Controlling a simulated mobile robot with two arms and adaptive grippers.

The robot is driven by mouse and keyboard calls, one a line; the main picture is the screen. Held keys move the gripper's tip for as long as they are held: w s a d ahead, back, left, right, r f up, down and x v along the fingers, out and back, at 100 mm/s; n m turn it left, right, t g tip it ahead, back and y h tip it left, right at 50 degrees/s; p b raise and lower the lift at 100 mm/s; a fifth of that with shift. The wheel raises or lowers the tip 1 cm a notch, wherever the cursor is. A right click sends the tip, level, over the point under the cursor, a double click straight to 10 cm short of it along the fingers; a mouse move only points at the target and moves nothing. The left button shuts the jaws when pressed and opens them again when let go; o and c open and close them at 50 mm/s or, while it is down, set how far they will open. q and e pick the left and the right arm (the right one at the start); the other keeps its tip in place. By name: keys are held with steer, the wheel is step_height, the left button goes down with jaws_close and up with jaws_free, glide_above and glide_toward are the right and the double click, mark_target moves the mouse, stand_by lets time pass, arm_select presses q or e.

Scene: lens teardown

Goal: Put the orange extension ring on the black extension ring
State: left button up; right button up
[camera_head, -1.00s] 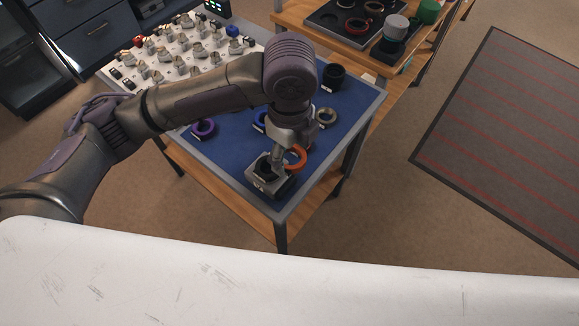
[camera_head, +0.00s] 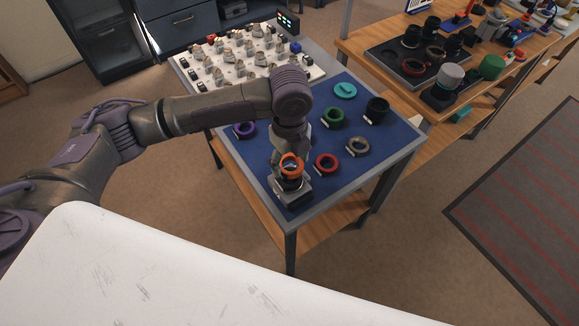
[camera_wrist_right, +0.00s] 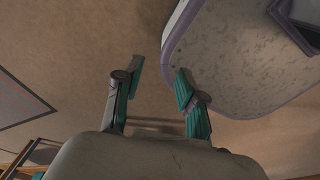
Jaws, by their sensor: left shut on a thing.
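The orange extension ring (camera_head: 291,171) is in my left gripper (camera_head: 289,157) at the front corner of the blue-topped table, in the head view. It sits directly above the black extension ring (camera_head: 290,184), which is in a grey holder (camera_head: 294,196). The black ring is mostly hidden by the orange ring and the gripper. I cannot tell whether the two rings touch or are slightly apart. My right gripper (camera_wrist_right: 160,82) shows in the right wrist view with its fingers apart and nothing between them.
A white board (camera_head: 245,68) with several metal parts stands behind.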

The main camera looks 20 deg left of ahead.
mark_target(289, 170)
arm_select(q)
steer(key=shift+w+a+f+p, duration=0.1)
steer(key=shift+f+p, duration=0.25)
steer(key=shift+f, duration=1.75)
steer(key=shift+f, duration=0.15)
steer(key=o, duration=1.2)
steer(key=shift+c, duration=0.2)
step_height(289, 170, up, 12)
steer(key=shift+r+b, duration=0.2)
steer(key=shift+b, duration=0.45)
